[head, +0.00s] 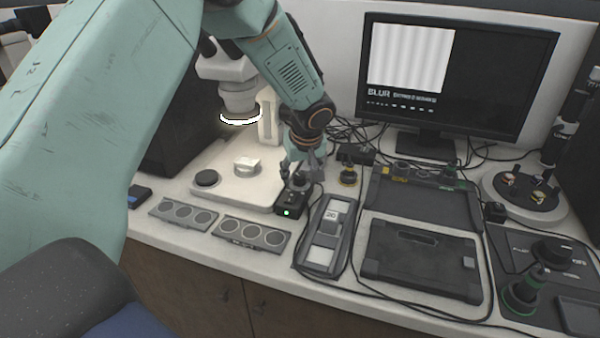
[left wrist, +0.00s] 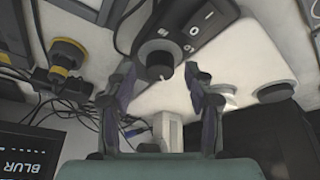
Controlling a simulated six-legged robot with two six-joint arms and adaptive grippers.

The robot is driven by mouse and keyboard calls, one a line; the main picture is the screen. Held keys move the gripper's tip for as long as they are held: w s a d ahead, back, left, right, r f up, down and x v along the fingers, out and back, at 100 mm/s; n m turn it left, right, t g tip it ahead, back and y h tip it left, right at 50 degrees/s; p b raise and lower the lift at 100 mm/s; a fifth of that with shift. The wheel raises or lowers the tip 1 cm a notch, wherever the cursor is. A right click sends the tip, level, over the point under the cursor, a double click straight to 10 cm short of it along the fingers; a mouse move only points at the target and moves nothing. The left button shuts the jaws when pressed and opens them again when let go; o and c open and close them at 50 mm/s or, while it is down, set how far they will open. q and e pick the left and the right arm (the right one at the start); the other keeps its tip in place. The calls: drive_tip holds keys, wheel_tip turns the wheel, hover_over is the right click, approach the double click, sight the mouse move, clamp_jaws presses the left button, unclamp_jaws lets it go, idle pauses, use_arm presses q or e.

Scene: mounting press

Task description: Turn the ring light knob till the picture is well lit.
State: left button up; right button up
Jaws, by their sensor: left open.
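In the head view the left gripper (head: 301,180) hides most of the knob. The ring light (head: 240,121) glows white under the microscope. The monitor (head: 411,60) shows a pale striped picture and the word "BLUR".
The microscope base (head: 225,185) carries a small pale block. Grey trays (head: 252,234) and a grey device (head: 326,238) lie in front. A black case (head: 423,260) and loose cables crowd the right.

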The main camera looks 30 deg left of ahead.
use_arm(q)
drive_tip(key=v, duration=1.1)
drive_tip(key=shift+r, duration=0.25)
drive_tip(key=shift+s+d, duration=0.1)
drive_tip(key=shift+s, duration=0.05)
idle(0.9)
